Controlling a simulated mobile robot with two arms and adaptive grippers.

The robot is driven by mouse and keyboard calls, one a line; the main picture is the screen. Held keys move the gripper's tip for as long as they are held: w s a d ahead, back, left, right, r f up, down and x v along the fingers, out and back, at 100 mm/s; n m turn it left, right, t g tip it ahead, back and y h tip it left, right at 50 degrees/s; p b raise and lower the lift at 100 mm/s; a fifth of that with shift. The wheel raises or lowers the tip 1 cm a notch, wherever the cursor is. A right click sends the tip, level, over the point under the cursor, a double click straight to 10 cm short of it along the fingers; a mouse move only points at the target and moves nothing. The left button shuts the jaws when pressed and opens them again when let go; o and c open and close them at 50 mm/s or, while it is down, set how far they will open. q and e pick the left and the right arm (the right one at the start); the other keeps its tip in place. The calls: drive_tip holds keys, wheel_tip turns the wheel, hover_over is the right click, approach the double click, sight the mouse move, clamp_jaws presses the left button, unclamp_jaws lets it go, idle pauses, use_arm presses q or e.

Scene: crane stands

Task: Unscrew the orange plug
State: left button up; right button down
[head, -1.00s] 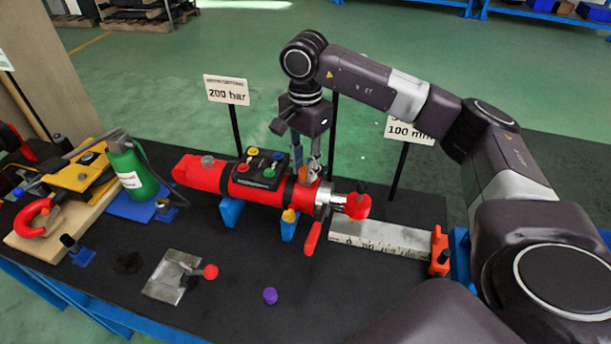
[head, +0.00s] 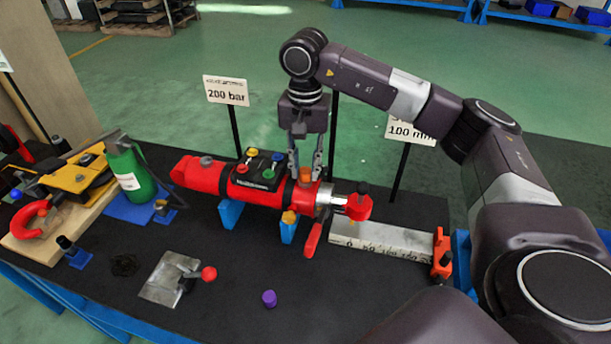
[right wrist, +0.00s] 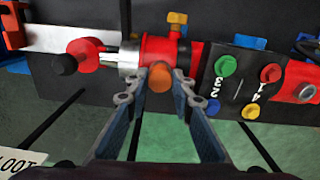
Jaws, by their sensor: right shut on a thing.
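The orange plug (head: 305,173) sits on top of the red cylinder (head: 205,175), near its right end. It also shows in the right wrist view (right wrist: 160,78), between the fingertips. My right gripper (head: 305,178) comes down from above and is shut on the orange plug, one finger on each side. The fingers show in the right wrist view (right wrist: 163,88) as well. Whether the plug has lifted from its hole, I cannot tell. My left gripper is not in view.
A control block with coloured knobs (head: 258,170) is left of the gripper. A red lever (head: 313,240) and a red knob (head: 358,207) are at the cylinder's right end. A sign reading 200 bar (head: 226,91) stands behind. A purple cap (head: 269,298) lies in front.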

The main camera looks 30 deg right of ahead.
drive_tip(key=shift+w+r, duration=0.1)
drive_tip(key=shift+r, duration=0.05)
drive_tip(key=n+b, duration=0.1)
drive_tip(key=n, duration=0.3)
drive_tip(key=shift+n, duration=0.6)
drive_tip(key=n, duration=0.5)
drive_tip(key=shift+b, duration=0.35)
drive_tip(key=c, duration=1.6)
unclamp_jaws()
drive_tip(key=shift+c, duration=0.7)
